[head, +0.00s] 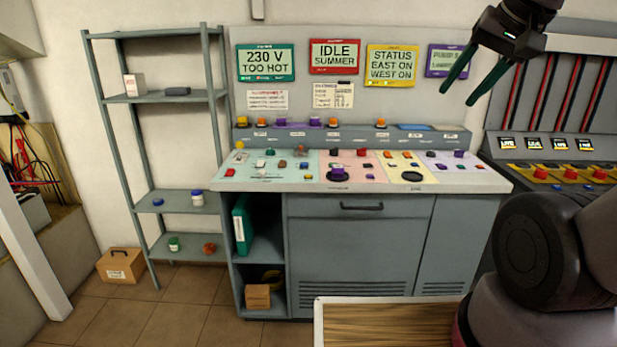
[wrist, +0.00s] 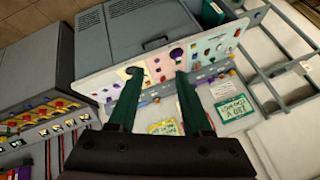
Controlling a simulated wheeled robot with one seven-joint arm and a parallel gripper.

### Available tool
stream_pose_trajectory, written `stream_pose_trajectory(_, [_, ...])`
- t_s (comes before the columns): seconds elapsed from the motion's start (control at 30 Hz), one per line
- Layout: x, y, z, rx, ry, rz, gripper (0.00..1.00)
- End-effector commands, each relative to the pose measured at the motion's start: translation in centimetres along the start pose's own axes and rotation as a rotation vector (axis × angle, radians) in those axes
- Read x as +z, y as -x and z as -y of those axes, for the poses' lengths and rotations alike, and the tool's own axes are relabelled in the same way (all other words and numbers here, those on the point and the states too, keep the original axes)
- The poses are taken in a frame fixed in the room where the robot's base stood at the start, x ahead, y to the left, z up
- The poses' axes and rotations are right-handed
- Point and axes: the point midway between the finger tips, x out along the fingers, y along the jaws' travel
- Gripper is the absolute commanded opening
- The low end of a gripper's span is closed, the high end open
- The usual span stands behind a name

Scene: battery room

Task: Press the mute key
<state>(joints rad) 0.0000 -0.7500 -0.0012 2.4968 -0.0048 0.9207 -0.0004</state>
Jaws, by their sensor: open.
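The control desk (head: 270,187) stands against the back wall, with many small coloured keys and knobs on pastel panels. I cannot tell which one is the mute key; the labels are too small to read. The same desk top shows in the wrist view (wrist: 90,88), turned around, with its keys beyond my fingers. My gripper (head: 460,92) is open and empty, with two green fingers. It hangs high at the upper right in the head view, in front of the wall by the purple screen, and touches nothing. It also shows in the wrist view (wrist: 158,76).
Screens above the desk include a green one (head: 266,63), a red one (head: 334,57) and a yellow one (head: 391,66). A grey shelf rack (head: 152,98) stands left. A red-striped cabinet (head: 545,150) stands right. A wooden-topped surface (head: 385,325) is in front.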

Motion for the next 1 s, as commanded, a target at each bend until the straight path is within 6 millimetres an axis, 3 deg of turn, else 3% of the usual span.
stream_pose_trajectory(0.03, [0.0,0.0,0.0,0.0,0.0,0.0,0.31])
stream_pose_trajectory(0.1, [0.0,0.0,0.0,0.0,0.0,0.0,0.04])
stream_pose_trajectory(0.13, [0.0,0.0,0.0,0.0,0.0,0.0,0.0])
stream_pose_trajectory(1.0, [0.0,0.0,0.0,0.0,0.0,0.0,0.0])
